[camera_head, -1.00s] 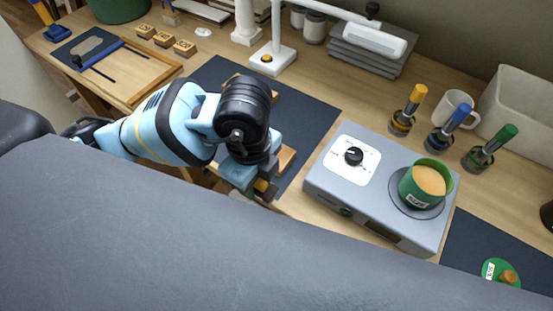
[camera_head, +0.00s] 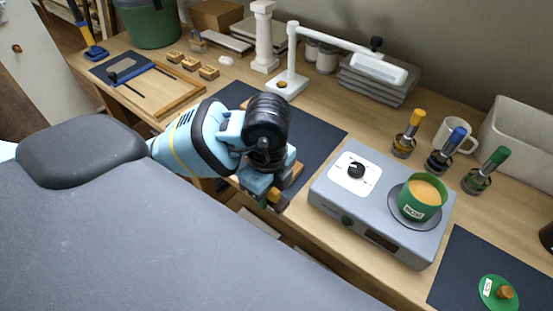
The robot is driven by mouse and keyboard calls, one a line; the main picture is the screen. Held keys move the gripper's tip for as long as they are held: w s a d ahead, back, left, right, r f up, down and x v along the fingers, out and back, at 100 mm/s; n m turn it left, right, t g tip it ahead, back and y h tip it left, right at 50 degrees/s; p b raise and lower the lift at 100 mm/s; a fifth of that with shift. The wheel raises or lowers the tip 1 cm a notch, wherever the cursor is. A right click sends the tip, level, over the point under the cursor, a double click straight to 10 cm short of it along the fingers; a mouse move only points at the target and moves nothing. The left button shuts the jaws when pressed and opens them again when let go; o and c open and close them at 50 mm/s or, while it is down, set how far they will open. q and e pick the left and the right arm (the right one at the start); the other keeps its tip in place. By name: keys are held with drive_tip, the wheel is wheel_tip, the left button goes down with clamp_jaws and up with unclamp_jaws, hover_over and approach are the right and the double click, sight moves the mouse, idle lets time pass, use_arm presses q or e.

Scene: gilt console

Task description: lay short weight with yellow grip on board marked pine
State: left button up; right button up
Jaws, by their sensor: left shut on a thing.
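My left gripper (camera_head: 270,196) points down at the front edge of the bench, beside the dark mat (camera_head: 322,130). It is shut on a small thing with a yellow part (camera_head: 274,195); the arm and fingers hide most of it. A light wooden board (camera_head: 295,176) shows partly behind the gripper on the mat; any marking on it is hidden. Another yellow-gripped piece (camera_head: 416,118) stands upright in the back row at right, beside a blue-gripped (camera_head: 456,137) and a green-gripped one (camera_head: 498,157). My right gripper is not in view.
A grey box with a dial (camera_head: 331,196) stands right of the gripper, with a green cup (camera_head: 420,199) on it. A white lamp (camera_head: 290,82) stands behind the mat. Small labelled wooden blocks (camera_head: 190,64) lie at back left, near a wooden frame (camera_head: 186,100).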

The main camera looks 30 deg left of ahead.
use_arm(q)
drive_tip(key=w+a, duration=0.2)
drive_tip(key=w, duration=0.2)
drive_tip(key=w+a+f, duration=0.1)
drive_tip(key=w+a, duration=0.2)
drive_tip(key=w, duration=0.1)
drive_tip(key=w+a+b, duration=0.1)
drive_tip(key=w+a, duration=0.1)
drive_tip(key=w, duration=0.3)
drive_tip(key=shift+w+a+f, duration=0.1)
drive_tip(key=shift+a+f, duration=0.1)
drive_tip(key=shift+a, duration=0.2)
wheel_tip(320, 180, down, 3)
drive_tip(key=shift+w+f, duration=0.1)
drive_tip(key=shift+f, duration=0.15)
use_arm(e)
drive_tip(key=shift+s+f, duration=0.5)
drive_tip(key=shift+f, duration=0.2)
use_arm(q)
drive_tip(key=shift+f, duration=0.15)
drive_tip(key=o, duration=1.2)
